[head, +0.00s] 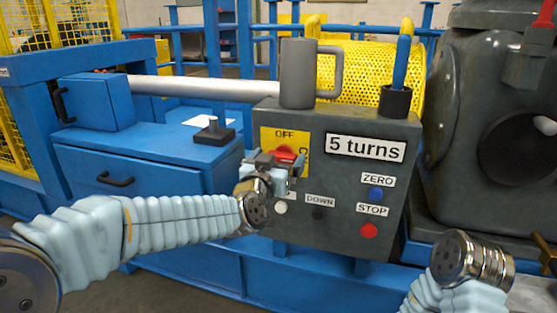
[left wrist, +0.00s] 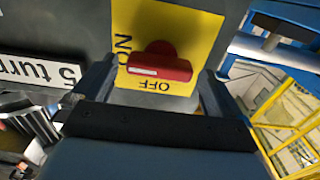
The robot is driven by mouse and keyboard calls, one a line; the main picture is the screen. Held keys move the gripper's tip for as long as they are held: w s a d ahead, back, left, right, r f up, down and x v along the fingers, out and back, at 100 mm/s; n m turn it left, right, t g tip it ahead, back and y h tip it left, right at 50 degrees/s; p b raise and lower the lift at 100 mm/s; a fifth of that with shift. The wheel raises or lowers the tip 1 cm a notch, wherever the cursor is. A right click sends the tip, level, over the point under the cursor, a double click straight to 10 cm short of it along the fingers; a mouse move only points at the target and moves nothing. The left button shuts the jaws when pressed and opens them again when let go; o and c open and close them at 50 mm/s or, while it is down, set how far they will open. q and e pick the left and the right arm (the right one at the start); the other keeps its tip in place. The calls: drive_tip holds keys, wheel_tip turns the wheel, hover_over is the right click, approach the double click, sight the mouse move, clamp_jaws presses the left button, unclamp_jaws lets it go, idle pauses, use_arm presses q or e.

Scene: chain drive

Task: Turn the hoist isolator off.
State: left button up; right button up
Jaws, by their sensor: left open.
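The hoist isolator is a red rotary knob (left wrist: 160,68) on a yellow plate (head: 274,138) marked OFF and ON, on the grey control box. In the left wrist view, which is upside down, the knob's white-marked end points left to ON. OFF is on the plate below it. My left gripper (head: 279,163) is open in front of the knob, hiding its lower part in the head view. Its fingers (left wrist: 157,74) stand on either side of the knob in the left wrist view; I cannot tell if they touch it. My right arm shows at bottom right, without its fingers.
The grey box (head: 336,190) has a "5 turns" sign (head: 365,148), a blue ZERO button (head: 376,194), a red STOP button (head: 369,230), a dark DOWN button (head: 318,213) and a pale button (head: 280,207). A grey mug-like holder (head: 298,75) stands on top. A blue cabinet (head: 140,180) is at left.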

use_arm(q)
drive_tip(key=shift+w+d, duration=0.15)
drive_tip(key=shift+w, duration=0.2)
drive_tip(key=c, duration=1)
